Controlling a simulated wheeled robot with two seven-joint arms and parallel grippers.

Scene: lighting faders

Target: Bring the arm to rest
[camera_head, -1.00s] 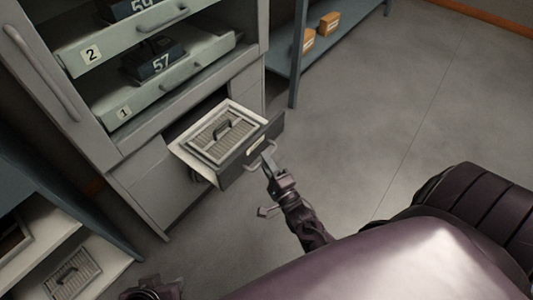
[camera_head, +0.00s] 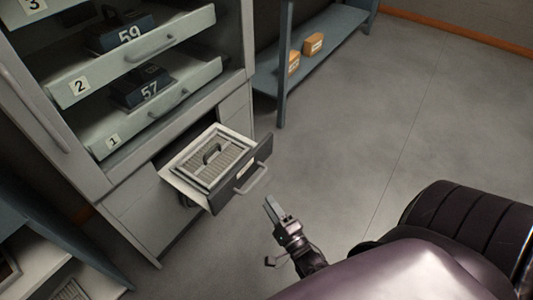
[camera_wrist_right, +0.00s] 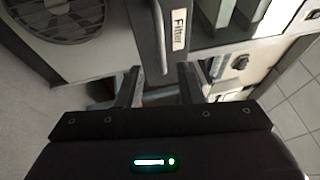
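My right gripper (camera_head: 272,207) is in the head view, just off the front of the pulled-out lower drawer (camera_head: 265,150). Its fingers are apart and empty in the right wrist view (camera_wrist_right: 160,85). The drawer's handle (camera_head: 252,181) is clear of the fingers, with a small gap between them. A grey filter panel (camera_head: 212,160) with a dark handle lies in the open drawer. The right wrist view shows a label reading "Filter" (camera_wrist_right: 179,30) on the dark drawer front. My left gripper is not in view.
The cabinet's numbered shelves hold dark units marked 57 (camera_head: 140,86) and 59 (camera_head: 122,32). A blue rack (camera_head: 330,50) with orange boxes (camera_head: 313,43) stands behind. A low shelf (camera_head: 45,265) is at lower left. The floor (camera_head: 370,130) to the right is clear.

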